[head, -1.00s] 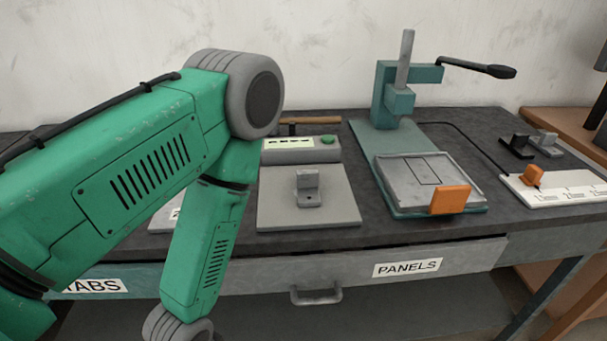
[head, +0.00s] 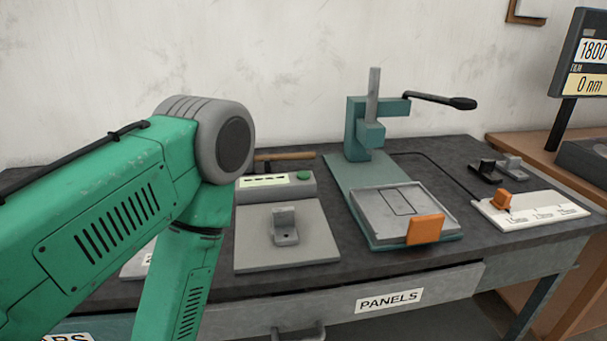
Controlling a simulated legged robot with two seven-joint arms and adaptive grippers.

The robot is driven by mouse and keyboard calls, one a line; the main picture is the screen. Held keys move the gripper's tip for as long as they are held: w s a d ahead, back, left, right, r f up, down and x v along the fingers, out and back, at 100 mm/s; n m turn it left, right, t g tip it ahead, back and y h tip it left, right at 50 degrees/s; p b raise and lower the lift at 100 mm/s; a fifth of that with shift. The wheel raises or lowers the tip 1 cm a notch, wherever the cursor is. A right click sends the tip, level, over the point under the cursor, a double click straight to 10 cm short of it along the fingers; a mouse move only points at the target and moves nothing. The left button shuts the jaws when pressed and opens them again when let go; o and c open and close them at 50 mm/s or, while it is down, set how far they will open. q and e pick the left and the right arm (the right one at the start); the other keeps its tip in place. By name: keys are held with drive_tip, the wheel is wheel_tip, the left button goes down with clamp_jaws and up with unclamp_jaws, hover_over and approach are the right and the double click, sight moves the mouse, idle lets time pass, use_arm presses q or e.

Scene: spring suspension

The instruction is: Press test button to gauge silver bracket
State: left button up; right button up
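A silver bracket (head: 285,228) stands upright on the grey plate of the test gauge (head: 315,250). The gauge has a raised back block with a small lit display (head: 263,181) and a green button (head: 303,175) to the display's right. The display's writing is too small to read. My green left arm comes in from the left and bends down in front of the bench, left of the gauge. Its gripper is below the picture. My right arm and gripper are not in the picture. Nothing of mine touches the button or the bracket.
A teal lever press (head: 365,135) with a tray (head: 385,215) and an orange block (head: 425,229) stands right of the gauge. A white strip (head: 545,208) holds another orange block (head: 502,200). Black and grey brackets lie behind it. A monitor (head: 585,60) stands far right. A wooden-handled tool lies behind the gauge.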

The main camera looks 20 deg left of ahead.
use_arm(q)
clamp_jaws()
idle(1.0)
